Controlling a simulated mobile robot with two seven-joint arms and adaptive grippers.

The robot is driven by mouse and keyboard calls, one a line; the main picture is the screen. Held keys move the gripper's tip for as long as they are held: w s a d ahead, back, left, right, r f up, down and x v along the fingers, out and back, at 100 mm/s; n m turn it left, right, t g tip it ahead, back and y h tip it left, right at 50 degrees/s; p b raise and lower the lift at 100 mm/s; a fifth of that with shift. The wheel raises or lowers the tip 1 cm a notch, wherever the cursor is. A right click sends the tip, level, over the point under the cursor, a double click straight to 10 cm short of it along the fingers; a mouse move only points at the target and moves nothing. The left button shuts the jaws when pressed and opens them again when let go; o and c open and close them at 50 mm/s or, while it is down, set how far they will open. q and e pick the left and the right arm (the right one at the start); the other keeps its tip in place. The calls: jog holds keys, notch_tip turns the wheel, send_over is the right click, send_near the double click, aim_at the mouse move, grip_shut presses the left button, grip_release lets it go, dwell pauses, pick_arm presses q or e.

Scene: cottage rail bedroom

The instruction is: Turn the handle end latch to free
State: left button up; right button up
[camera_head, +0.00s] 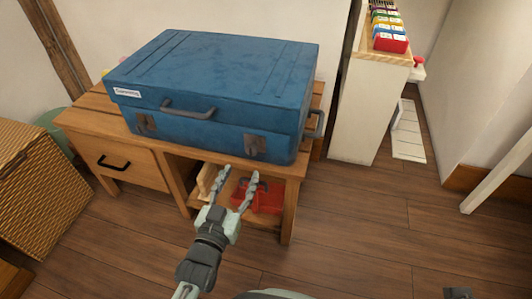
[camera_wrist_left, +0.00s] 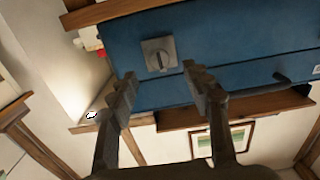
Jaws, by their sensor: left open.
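A blue case (camera_head: 215,85) lies on a wooden bench (camera_head: 85,118). Its front has a grey carry handle (camera_head: 188,108), a left latch (camera_head: 146,122) and a right latch (camera_head: 254,145). The right latch is nearest the end with the side handle (camera_head: 315,125). My left gripper (camera_head: 238,173) is open and empty, just below and in front of the right latch.
A red box (camera_head: 262,196) sits on the open shelf under the bench, behind my left gripper. A wicker basket (camera_head: 45,190) stands at the left. A white shelf unit (camera_head: 365,105) stands right of the bench. The wooden floor (camera_head: 370,235) in front is clear.

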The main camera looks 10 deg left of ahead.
aim_at(251, 152)
pick_arm(q)
jog(key=w, duration=0.7)
jog(key=shift+d+r, duration=0.15)
jog(key=shift+d, duration=0.05)
jog(key=shift+w, duration=0.45)
pick_arm(e)
jog(key=shift+w+a+r+t, duration=0.3)
jog(key=shift+w+a+r, duration=0.05)
jog(key=shift+w+r, duration=0.1)
pick_arm(q)
jog(key=shift+c, duration=0.2)
